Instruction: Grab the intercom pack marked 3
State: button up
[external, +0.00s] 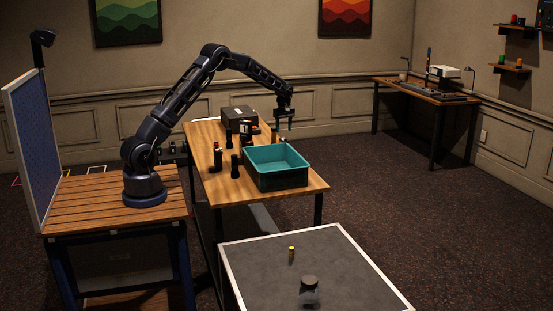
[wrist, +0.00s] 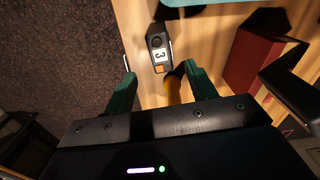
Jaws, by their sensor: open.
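The intercom pack marked 3 (wrist: 158,50) is a dark, rounded block with a white label, seen in the wrist view just beyond my fingertips. It rests on the wooden desk near its edge. My gripper (wrist: 160,75) is open, with its two green fingers apart. Nothing is clasped between them. A yellow and black item (wrist: 174,88) shows lower down between the fingers, near the right one. In the external view my gripper (external: 285,118) hangs over the far right part of the desk. I cannot clearly pick out the pack there.
A teal bin (external: 262,183) stands at the near end of the desk (external: 224,192). Several dark upright items, including one (external: 217,155), stand left of it. A black box (external: 238,117) is at the back. A red box (wrist: 258,62) lies right of the pack in the wrist view.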

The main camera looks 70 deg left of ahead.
aim_at(284, 139)
notch_tip(284, 139, down, 10)
jog(key=shift+d+f, duration=0.1)
jog(key=shift+f, duration=0.15)
grip_shut()
dwell(0.6)
